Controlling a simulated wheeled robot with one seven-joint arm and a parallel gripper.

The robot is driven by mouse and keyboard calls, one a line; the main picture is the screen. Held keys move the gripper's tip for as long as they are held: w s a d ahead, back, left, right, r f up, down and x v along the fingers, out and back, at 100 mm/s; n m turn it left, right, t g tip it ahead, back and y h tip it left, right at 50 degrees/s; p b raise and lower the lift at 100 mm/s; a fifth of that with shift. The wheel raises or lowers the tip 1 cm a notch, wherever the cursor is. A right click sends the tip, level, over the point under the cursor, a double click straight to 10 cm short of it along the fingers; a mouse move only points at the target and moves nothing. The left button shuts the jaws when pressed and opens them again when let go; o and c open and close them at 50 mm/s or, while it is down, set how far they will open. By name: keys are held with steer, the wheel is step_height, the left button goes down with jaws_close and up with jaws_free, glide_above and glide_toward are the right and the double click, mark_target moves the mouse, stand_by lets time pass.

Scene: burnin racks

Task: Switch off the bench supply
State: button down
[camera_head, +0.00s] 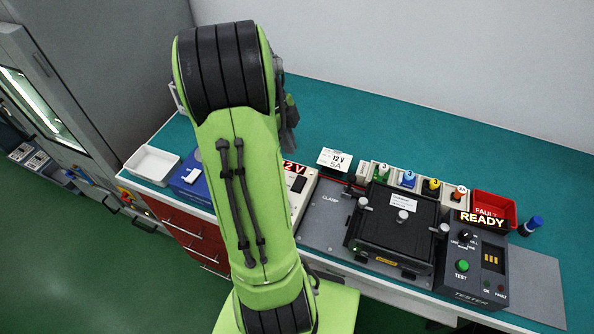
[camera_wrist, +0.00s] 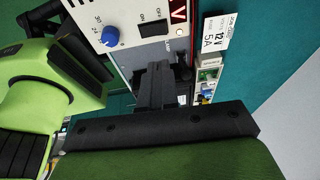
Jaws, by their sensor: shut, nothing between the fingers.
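The bench supply (camera_head: 298,206) is a pale panel on the bench, partly hidden behind my arm in the head view. Its red display (camera_head: 293,168) is lit, with "2V" visible. In the wrist view the supply (camera_wrist: 128,42) shows a blue knob (camera_wrist: 110,36), a black rocker switch (camera_wrist: 153,29) with ON and OFF labels, and a small lit lamp (camera_wrist: 180,32). My gripper (camera_wrist: 157,66) is shut and empty, its fingertips just below the switch in that view. I cannot tell whether they touch the panel. The head view hides my gripper behind my arm.
A "12 V 5A" card (camera_head: 334,160) stands behind the supply. Right of it are a black clamped unit (camera_head: 393,232), colored jacks, a red bin (camera_head: 493,207) and a tester (camera_head: 474,262) reading READY. A white tray (camera_head: 152,164) and blue box (camera_head: 195,182) are left.

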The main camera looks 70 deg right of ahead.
mark_target(300, 180)
steer(key=x, duration=0.7)
steer(key=w+b+x, duration=0.1)
steer(key=x, duration=0.2)
steer(key=shift+d+f, duration=0.15)
steer(key=shift+f, duration=0.5)
steer(key=shift+d+f+b, duration=0.2)
steer(key=shift+f+b, duration=0.25)
steer(key=shift+b, duration=0.35)
steer(key=shift+a+r, duration=0.15)
steer(key=shift+r, duration=0.05)
steer(key=shift+a, duration=0.1)
